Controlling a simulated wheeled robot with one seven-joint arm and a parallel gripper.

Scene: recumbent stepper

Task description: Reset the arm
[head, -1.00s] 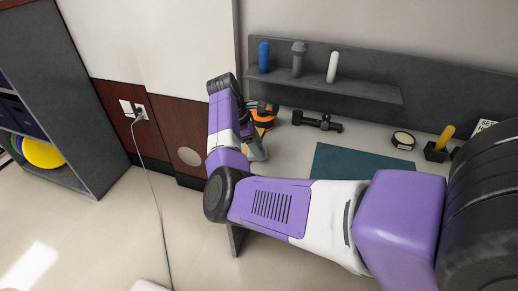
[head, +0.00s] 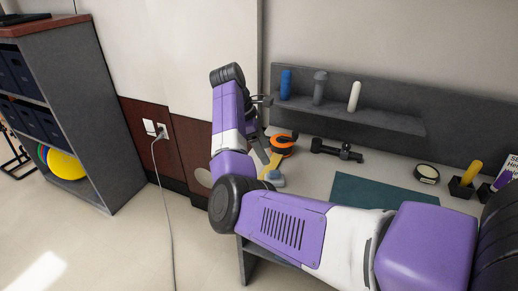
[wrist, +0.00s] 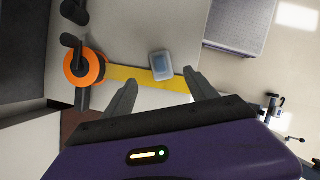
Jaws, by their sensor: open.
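My purple and white arm is bent across the front of the counter in the head view, its far section standing up beside the wall. My gripper (wrist: 160,77) is open in the wrist view, with nothing between its two grey fingers. Beyond the fingers lies a yellow strip (wrist: 125,78) with a small pale blue-grey block (wrist: 161,66) on or beside it. An orange ring-shaped thing with a black centre (wrist: 85,67) is at the strip's left end; it also shows in the head view (head: 284,146). In the head view my arm partly hides this area.
The counter holds a black dumbbell-like thing (head: 336,150), a teal mat (head: 375,192), a round tin (head: 427,173) and a yellow-handled item (head: 470,174). Three upright pegs stand on the grey wall ledge (head: 380,119). A shelf unit (head: 100,120) and a plugged-in cord (head: 163,190) are left.

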